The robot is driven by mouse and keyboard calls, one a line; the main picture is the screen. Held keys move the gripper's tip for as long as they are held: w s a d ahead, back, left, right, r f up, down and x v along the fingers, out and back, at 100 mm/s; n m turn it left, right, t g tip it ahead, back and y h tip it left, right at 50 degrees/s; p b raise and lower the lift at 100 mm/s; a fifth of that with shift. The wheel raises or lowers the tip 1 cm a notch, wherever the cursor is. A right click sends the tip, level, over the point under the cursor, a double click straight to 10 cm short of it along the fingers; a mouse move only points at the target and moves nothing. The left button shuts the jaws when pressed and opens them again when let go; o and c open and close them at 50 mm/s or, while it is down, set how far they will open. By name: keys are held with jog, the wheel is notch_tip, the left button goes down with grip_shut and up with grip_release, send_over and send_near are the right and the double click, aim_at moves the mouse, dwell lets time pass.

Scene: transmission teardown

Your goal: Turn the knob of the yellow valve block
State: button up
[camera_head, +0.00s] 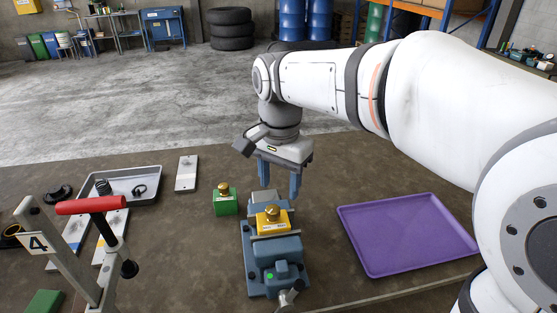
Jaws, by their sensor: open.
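The yellow valve block (271,222) sits in the jaws of a blue-grey vise (274,255) on the workbench. A brass knob (271,211) stands on top of the block. My gripper (280,190) points down just behind the knob in the picture, with its two blue fingers apart and nothing seen between them. The fingertips look close to the block's far side, but I cannot tell their exact height or distance from the knob.
A green block with a brass knob (225,200) stands left of the vise. A purple tray (375,262) lies to the right. A grey tray (120,172) with small parts and a red-handled press (92,205) are at left.

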aim_at(273, 209)
jog(key=shift+w+a+r, duration=0.1)
jog(key=shift+a+r, duration=0.3)
jog(key=shift+a, duration=0.25)
jog(key=shift+a+f, duration=0.1)
jog(key=shift+f, duration=0.2)
notch_tip(273, 209, down, 7)
jog(key=shift+f+p, duration=0.1)
jog(key=shift+p, duration=0.45)
jog(key=shift+c, duration=0.2)
jog(key=c, duration=0.9)
